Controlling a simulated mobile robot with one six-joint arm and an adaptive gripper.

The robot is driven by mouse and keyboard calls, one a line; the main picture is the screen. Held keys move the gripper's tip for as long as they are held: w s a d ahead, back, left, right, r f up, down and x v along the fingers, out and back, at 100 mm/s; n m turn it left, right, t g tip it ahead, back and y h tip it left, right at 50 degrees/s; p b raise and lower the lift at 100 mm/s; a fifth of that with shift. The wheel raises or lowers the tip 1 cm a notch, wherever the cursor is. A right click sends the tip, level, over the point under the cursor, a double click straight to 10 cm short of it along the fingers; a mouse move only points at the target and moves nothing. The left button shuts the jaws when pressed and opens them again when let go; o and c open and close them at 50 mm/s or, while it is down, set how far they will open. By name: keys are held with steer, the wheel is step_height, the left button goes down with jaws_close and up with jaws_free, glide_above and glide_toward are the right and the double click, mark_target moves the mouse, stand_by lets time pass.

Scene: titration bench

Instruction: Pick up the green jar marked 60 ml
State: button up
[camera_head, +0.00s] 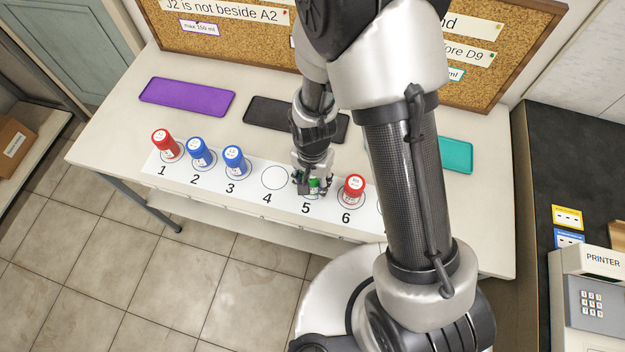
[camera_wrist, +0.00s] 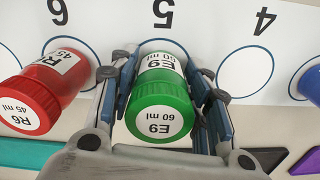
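The green jar (camera_wrist: 160,97) has a white label reading E9, 60 ml. It stands upright at spot 5 on the white numbered strip (camera_head: 254,204). In the head view the green jar (camera_head: 314,184) is partly hidden by my gripper (camera_head: 313,187). In the wrist view my gripper (camera_wrist: 163,100) has one finger on each side of the jar. The fingers look open around it, with a narrow gap on the right side; contact on the left is unclear.
A red jar marked R6, 45 ml (camera_wrist: 40,92) stands close beside my gripper at spot 6. Blue jars (camera_head: 200,152) (camera_head: 235,160) stand at spots 2 and 3, another red jar (camera_head: 165,144) at 1. Spot 4 (camera_head: 274,178) is empty. Purple (camera_head: 187,96), black and teal (camera_head: 456,155) trays lie behind.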

steer(key=c, duration=0.6)
steer(key=shift+r, duration=0.1)
